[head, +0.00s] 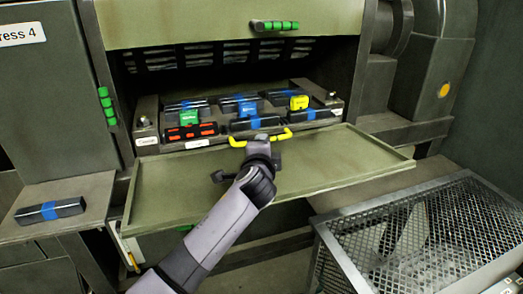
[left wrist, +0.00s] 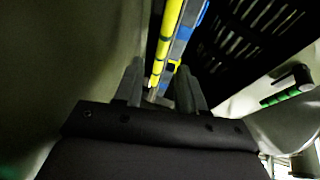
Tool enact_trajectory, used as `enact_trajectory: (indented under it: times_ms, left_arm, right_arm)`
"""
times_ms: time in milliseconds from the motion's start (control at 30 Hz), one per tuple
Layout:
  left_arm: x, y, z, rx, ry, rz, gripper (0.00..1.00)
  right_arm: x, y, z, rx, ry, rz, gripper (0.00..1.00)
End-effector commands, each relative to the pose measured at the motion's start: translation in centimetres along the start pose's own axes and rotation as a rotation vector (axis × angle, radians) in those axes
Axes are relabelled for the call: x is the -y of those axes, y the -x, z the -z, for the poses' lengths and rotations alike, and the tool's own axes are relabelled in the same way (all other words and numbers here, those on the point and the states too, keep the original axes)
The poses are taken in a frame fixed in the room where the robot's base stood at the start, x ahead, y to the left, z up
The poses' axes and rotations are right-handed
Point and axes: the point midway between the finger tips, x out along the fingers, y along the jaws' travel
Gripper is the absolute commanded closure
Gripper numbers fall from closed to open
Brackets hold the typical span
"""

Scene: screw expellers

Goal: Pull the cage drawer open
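The cage drawer (head: 147,132) sits in the machine opening, with several black bars banded in blue, red, green and yellow on it. Its yellow handle (head: 285,135) is at the front middle. My left gripper (head: 259,139) is at the middle of this handle, and my wrist hides part of it. In the left wrist view the yellow handle (left wrist: 167,35) runs toward the gap between my left gripper's two fingers (left wrist: 160,88). The fingers stand apart, with space on both sides of the bar. My right gripper is in neither view.
A lowered olive flap (head: 350,165) lies flat in front of the drawer, below my left arm. A black bar with a blue band (head: 50,210) lies on the left ledge. A metal mesh crate (head: 430,235) stands at the lower right. A green-gripped handle (head: 274,25) is on the raised upper panel.

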Motion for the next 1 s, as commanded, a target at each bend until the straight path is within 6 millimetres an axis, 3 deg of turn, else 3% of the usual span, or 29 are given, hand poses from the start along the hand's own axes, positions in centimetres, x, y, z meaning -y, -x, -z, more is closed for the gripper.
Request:
enact_trajectory:
  times_ms: [300, 767, 867, 1000]
  left_arm:
    - [-0.1, 2.1, 0.0, 0.000, 0.000, -0.001, 0.60]
    - [0.1, 2.3, -0.3, 0.006, 0.004, -0.002, 0.60]
    - [1.1, 1.6, -2.6, 0.044, 0.047, -0.014, 0.60]
    - [4.5, 0.3, -9.8, 0.158, 0.213, -0.060, 0.60]
  right_arm:
    - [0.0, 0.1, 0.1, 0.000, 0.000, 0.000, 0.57]
    - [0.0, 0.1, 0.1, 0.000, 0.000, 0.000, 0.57]
    - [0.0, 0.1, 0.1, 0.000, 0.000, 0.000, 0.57]
    - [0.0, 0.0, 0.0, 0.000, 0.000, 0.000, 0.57]
